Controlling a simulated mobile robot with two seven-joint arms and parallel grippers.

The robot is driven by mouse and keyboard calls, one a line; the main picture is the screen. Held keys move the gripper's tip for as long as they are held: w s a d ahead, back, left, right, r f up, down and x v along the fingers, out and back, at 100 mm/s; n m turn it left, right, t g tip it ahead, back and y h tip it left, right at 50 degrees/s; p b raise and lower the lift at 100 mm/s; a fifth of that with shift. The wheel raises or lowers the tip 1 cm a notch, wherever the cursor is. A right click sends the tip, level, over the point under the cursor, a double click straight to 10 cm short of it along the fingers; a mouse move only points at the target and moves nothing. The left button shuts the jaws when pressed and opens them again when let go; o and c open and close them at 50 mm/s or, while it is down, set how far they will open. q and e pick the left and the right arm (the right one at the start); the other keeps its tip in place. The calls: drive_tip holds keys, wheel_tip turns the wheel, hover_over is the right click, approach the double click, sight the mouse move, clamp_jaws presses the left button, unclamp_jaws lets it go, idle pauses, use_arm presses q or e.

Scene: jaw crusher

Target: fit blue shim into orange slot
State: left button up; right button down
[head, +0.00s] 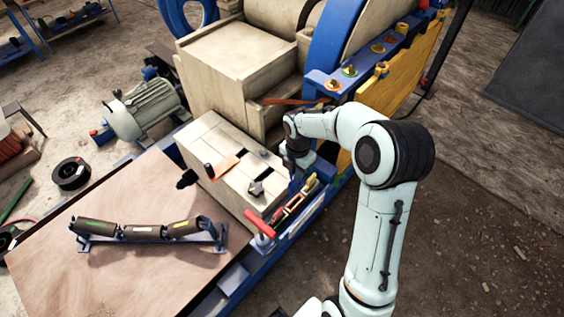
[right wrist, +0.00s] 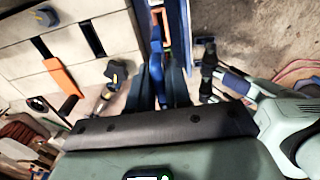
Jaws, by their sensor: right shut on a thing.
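My right gripper (right wrist: 161,86) is shut on the blue shim (right wrist: 157,62), a narrow upright blue piece between its dark fingers in the right wrist view. In the head view my right gripper (head: 297,178) is beside the right end of the beige block, and the shim is too small to make out there. Just beyond the shim in the right wrist view is a narrow orange-edged opening (right wrist: 166,28), which looks like the orange slot. I cannot tell whether the shim touches it. My left gripper is not in view.
The beige block (head: 205,137) has dark slots and an orange piece (head: 223,167) on top. A red-handled tool (head: 262,226) lies near its front corner. A roller set (head: 150,231) stands on the brown table (head: 130,275). A motor (head: 143,108) is behind left.

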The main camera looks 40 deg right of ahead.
sight(296, 187)
drive_tip(key=shift+s, duration=0.2)
idle(0.3)
drive_tip(key=shift+f+b, duration=1.15)
drive_tip(key=shift+f, duration=0.95)
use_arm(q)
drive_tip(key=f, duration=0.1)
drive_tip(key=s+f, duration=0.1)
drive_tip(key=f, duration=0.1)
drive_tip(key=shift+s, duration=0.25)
use_arm(e)
drive_tip(key=shift+f, duration=0.25)
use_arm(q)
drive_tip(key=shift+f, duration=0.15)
use_arm(e)
drive_tip(key=shift+f, duration=0.15)
use_arm(q)
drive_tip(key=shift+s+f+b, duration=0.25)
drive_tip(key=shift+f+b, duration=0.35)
drive_tip(key=shift+b, duration=0.05)
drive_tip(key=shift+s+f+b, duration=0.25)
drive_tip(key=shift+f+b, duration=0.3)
drive_tip(key=shift+b, duration=0.1)
use_arm(e)
drive_tip(key=shift+f, duration=1.9)
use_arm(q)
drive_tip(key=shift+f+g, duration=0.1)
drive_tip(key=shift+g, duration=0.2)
use_arm(e)
drive_tip(key=shift+f, duration=0.15)
